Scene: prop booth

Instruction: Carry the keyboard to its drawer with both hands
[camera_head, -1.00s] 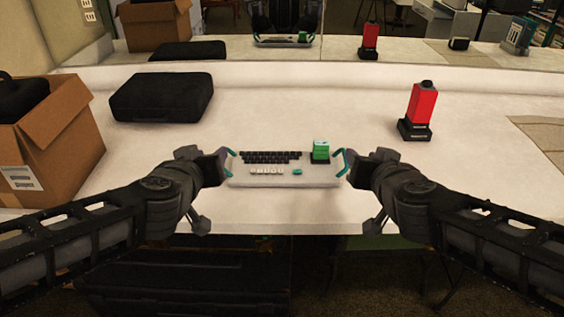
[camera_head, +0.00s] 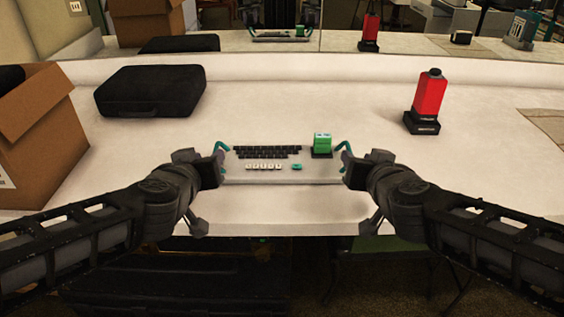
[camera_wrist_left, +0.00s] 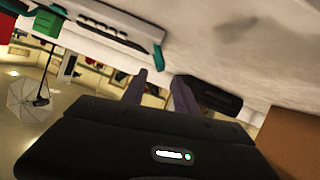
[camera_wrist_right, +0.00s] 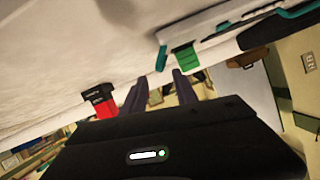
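The pale keyboard (camera_head: 312,172) lies near the table's front edge, with a teal handle at each end and a green block (camera_head: 322,144) at its back right. My left gripper (camera_head: 221,168) is at the left handle (camera_head: 222,147), and my right gripper (camera_head: 345,170) is at the right handle (camera_head: 341,147). In the left wrist view the fingers (camera_wrist_left: 160,82) are apart, with the handle (camera_wrist_left: 158,57) just beyond their tips. In the right wrist view the fingers (camera_wrist_right: 161,86) are also apart, with the handle (camera_wrist_right: 161,58) just past the tips. I cannot make out a drawer.
A cardboard box (camera_head: 40,140) stands at the left, with a black case (camera_head: 150,92) behind the keyboard. A red device on a black base (camera_head: 427,98) stands at the right. A mirror at the back repeats the scene. The table between them is clear.

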